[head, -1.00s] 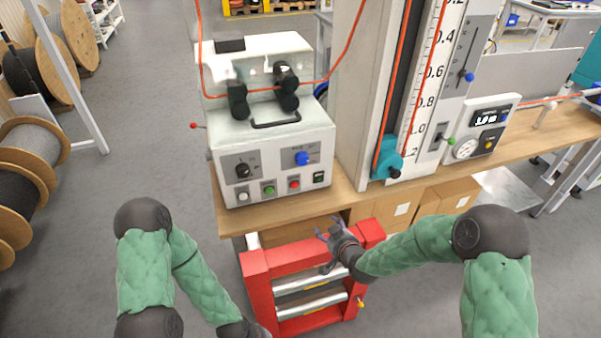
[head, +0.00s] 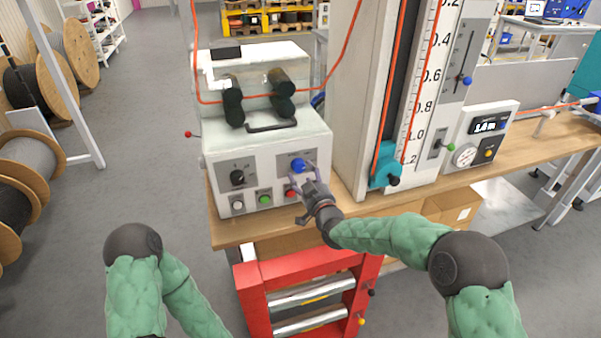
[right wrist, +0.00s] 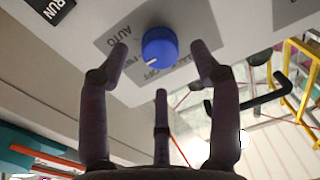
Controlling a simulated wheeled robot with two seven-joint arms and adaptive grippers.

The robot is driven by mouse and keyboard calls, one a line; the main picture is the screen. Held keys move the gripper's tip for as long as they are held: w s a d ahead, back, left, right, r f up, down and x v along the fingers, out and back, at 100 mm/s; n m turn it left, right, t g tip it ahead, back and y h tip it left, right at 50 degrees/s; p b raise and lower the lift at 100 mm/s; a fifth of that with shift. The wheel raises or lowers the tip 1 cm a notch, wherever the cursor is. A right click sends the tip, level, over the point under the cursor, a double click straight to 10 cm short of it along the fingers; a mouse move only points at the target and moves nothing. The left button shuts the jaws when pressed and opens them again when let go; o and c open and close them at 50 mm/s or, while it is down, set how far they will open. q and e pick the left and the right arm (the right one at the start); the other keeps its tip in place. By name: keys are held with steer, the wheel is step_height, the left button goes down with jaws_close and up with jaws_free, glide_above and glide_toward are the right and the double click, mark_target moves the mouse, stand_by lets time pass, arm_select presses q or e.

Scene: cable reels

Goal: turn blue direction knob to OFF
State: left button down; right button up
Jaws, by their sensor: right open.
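The blue direction knob (head: 298,165) is on the front panel of the white machine (head: 270,140), at its upper right. In the right wrist view the blue knob (right wrist: 160,48) shows a pale pointer line on its lower left side, with AUTO and OFF lettering around it. My right gripper (head: 304,180) is just in front of the panel, below the knob. In the right wrist view its open fingers (right wrist: 162,70) stand on both sides of the knob, seemingly apart from it. My left arm is at the lower left; its gripper is out of view.
A black knob (head: 237,177) sits left of the blue one. White (head: 238,205), green (head: 265,197) and red (head: 291,192) buttons are below. A tall scale column (head: 350,100) stands to the right. A red roller frame (head: 252,300) is under the wooden bench (head: 228,232).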

mark_target(300, 169)
steer(key=shift+b+x, duration=0.3)
steer(key=shift+x, duration=1.55)
steer(key=c, duration=1.1)
